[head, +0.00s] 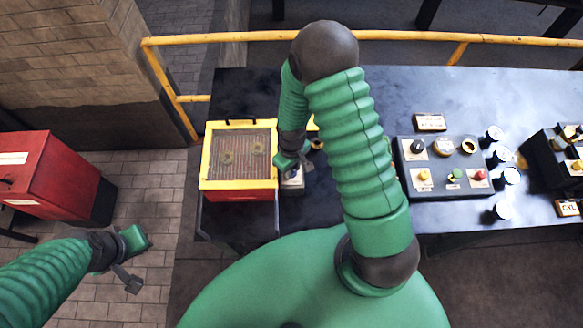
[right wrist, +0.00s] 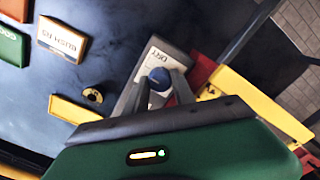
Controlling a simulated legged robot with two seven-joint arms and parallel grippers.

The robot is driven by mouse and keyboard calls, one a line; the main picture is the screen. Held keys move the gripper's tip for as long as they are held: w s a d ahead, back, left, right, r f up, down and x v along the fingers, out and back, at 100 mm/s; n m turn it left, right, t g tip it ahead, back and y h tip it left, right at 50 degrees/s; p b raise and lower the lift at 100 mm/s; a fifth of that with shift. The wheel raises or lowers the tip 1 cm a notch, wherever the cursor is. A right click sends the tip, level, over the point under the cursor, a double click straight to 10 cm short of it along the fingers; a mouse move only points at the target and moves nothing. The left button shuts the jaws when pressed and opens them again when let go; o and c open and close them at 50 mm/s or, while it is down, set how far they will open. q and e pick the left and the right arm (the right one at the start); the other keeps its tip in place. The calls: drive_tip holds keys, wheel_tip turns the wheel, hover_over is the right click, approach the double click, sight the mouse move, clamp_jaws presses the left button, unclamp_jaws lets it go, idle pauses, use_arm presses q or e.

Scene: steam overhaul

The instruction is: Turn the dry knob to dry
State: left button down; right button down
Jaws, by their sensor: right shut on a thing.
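The dry knob (right wrist: 158,78) is a round blue knob on a pale plate marked DRY (right wrist: 158,58), seen in the right wrist view. My right gripper (right wrist: 160,90) is shut on it, with one finger on each side. In the head view my right gripper (head: 305,162) is at the small pale control box (head: 292,182), and it and my arm hide the knob there. My left gripper (head: 139,264) hangs over the floor at lower left, away from the table; its finger gap is unclear.
A red box with a yellow-framed mesh top (head: 204,160) stands close left of the control box. A button panel (head: 436,188) and several gauges are further right on the dark table (head: 540,95). A red cabinet (head: 40,180) stands at far left. A yellow rail (head: 220,38) runs behind.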

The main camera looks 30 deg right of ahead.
drive_tip(key=c, duration=1.5)
unclamp_jaws()
drive_tip(key=shift+w+r, duration=0.1)
drive_tip(key=shift+w, duration=0.15)
drive_tip(key=shift+o, duration=0.9)
drive_tip(key=shift+s, duration=0.1)
wheel_tip(320, 180, up, 17)
drive_tip(key=b, duration=0.2)
drive_tip(key=shift+f, duration=0.2)
drive_tip(key=s+a+f+m+t+b, duration=0.2)
drive_tip(key=s+a+f+b, duration=0.2)
drive_tip(key=f+b, duration=0.5)
drive_tip(key=shift+s+a+f+m+t+b, duration=0.3)
drive_tip(key=shift+s+a+f+b, duration=0.1)
drive_tip(key=shift+s, duration=0.3)
